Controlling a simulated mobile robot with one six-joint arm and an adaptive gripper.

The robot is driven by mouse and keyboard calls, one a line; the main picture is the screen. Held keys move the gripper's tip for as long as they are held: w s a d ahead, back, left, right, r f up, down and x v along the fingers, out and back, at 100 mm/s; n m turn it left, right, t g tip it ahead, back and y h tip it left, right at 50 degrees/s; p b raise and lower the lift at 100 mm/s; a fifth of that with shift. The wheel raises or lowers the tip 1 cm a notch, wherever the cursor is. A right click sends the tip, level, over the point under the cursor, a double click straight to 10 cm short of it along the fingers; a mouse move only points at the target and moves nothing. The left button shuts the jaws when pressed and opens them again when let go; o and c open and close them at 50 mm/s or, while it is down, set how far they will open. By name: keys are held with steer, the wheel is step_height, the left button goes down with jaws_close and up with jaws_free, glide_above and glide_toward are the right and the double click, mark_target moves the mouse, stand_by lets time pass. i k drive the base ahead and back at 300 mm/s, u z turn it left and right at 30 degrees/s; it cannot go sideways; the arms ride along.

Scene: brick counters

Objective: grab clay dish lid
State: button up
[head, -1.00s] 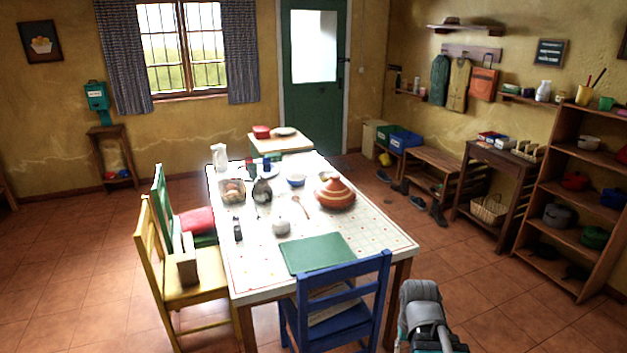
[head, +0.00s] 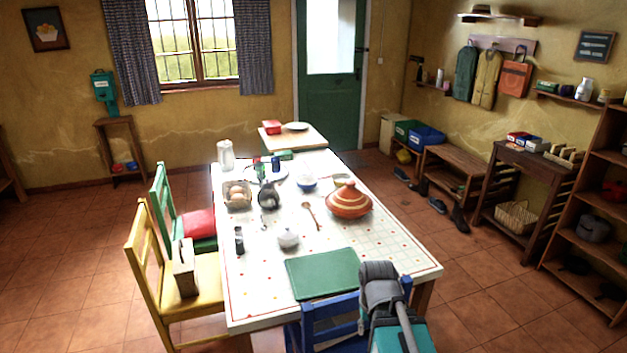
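The clay dish with its striped orange-brown domed lid (head: 348,198) stands at the right side of the white table, towards the middle of its length. The lid appears to sit on the dish. Grey and teal links of my arm show at the bottom, over the front right of the table and the blue chair. My gripper's fingers do not show, so I cannot see what they hold. The arm is apart from the lid in the picture.
The white table (head: 408,262) carries a green mat (head: 322,273), a small white pot (head: 288,239), a wooden spoon (head: 311,215) and an egg basket (head: 237,195). A blue chair (head: 325,318) stands at the front edge. Floor is open right of the table.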

mark_target(349, 199)
steer(key=u, duration=0.15)
steer(key=i, duration=1)
steer(key=z, duration=0.1)
